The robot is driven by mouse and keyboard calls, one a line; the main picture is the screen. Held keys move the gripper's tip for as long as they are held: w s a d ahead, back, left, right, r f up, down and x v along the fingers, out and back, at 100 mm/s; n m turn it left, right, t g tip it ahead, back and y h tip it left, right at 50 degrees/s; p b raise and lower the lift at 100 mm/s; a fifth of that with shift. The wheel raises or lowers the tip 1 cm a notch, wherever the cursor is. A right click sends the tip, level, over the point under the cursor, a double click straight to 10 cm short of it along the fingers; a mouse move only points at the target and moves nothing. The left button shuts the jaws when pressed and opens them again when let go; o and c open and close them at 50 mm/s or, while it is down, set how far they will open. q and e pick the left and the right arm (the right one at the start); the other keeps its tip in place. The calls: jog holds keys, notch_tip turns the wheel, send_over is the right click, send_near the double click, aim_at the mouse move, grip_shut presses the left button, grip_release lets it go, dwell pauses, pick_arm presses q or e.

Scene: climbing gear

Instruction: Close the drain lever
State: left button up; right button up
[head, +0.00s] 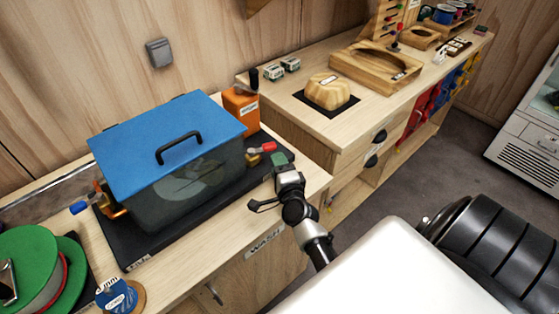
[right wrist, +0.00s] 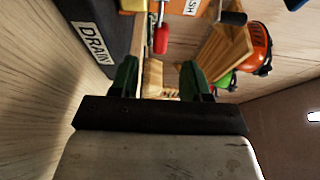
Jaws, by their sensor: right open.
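A tank (head: 185,185) with a blue lid (head: 165,143) stands on a dark base at the left. On its right side a brass valve (head: 253,158) carries a red-tipped drain lever (head: 268,147), which points outward from the tank. My right gripper (head: 280,160) is open and empty, close beside the red tip. In the right wrist view its two green fingers (right wrist: 158,76) are apart. The red handle (right wrist: 161,40) shows beyond them, roughly between them, with no contact visible. A DRAIN label (right wrist: 92,42) is on the dark base. My left gripper is not in view.
An orange box (head: 240,104) with a black handle stands behind the valve. A blue-tipped lever (head: 79,207) is on the tank's left side. A green spool (head: 28,262) stands at the lower left. The right bench (head: 290,108) has a wooden block and trays.

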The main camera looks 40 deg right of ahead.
jog(key=shift+s+a, duration=0.1)
jog(key=shift+s, duration=0.35)
jog(key=shift+c, duration=0.5)
